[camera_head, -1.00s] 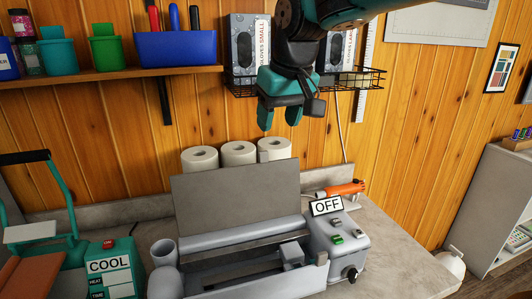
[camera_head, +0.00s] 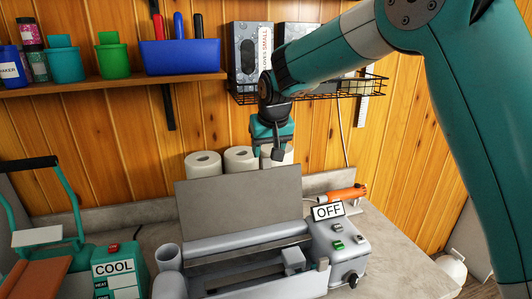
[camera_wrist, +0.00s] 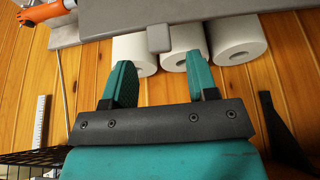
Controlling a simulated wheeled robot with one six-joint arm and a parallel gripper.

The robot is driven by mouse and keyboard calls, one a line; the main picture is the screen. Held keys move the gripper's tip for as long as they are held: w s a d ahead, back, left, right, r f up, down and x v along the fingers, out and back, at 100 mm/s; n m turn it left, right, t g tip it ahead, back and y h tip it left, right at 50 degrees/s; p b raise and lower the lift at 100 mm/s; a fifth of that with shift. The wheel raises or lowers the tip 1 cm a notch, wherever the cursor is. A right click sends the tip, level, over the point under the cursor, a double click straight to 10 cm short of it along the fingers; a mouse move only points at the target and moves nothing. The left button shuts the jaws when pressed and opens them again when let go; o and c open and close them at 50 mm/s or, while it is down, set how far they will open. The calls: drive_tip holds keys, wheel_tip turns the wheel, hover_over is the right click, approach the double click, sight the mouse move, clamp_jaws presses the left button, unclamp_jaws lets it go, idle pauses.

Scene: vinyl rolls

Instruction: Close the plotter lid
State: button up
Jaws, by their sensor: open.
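The plotter (camera_head: 255,262) stands on the counter with its grey lid (camera_head: 238,200) raised nearly upright at the back. A grey slab with a small tab, which looks like the lid's edge (camera_wrist: 215,12), crosses the top of the wrist view. My gripper (camera_head: 268,155) is above the lid's top edge, overlapping the white rolls in the head view. In the wrist view my gripper (camera_wrist: 161,62) has its two teal fingers apart with nothing between them. No contact with the lid shows. The plotter's control box (camera_head: 338,242) carries an OFF sign (camera_head: 328,212).
White rolls (camera_head: 203,164) stand behind the lid. An orange tool (camera_head: 347,193) lies to the right. A teal press with a COOL display (camera_head: 114,268) is at the left. A shelf (camera_head: 105,82) and wire basket (camera_head: 372,84) are on the wall above.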

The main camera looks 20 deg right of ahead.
sight(265, 158)
drive_tip(key=shift+p+x, duration=0.3)
drive_tip(key=shift+x, duration=1.55)
clamp_jaws()
drive_tip(key=shift+a, duration=0.1)
